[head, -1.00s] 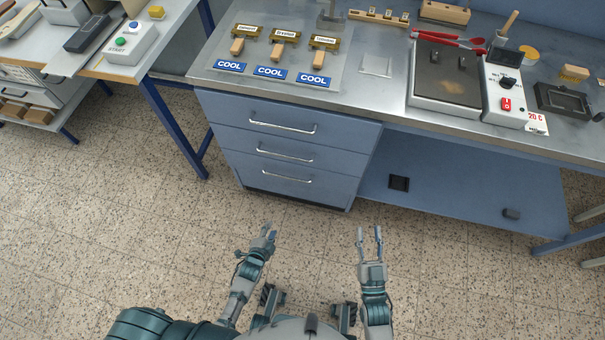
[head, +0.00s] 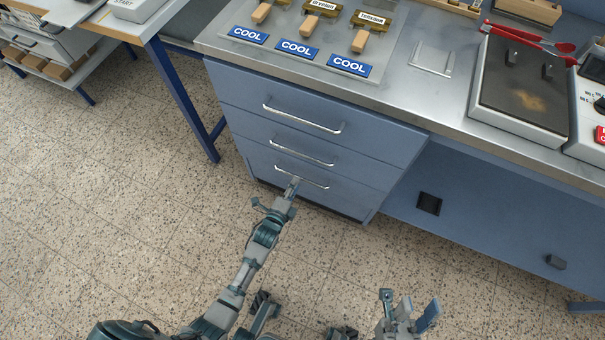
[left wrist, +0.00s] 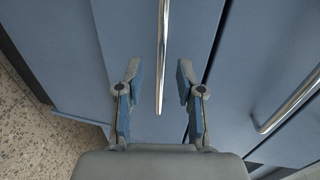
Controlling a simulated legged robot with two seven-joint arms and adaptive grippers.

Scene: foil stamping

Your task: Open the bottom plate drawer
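The bottom plate drawer (head: 330,196) is the lowest of three blue drawer fronts under the bench and looks shut. Its silver bar handle (head: 315,183) runs across its front. My left gripper (head: 293,186) is at this handle, near its left part. In the left wrist view the left gripper (left wrist: 157,82) is open, and the handle (left wrist: 162,50) shows between its two fingers. I cannot tell whether they touch. My right gripper (head: 409,306) is open and empty, low in the head view, away from the drawers.
The middle drawer handle (head: 302,153) and top drawer handle (head: 305,118) are above. A blue table leg (head: 180,100) stands left. The speckled floor in front is clear.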

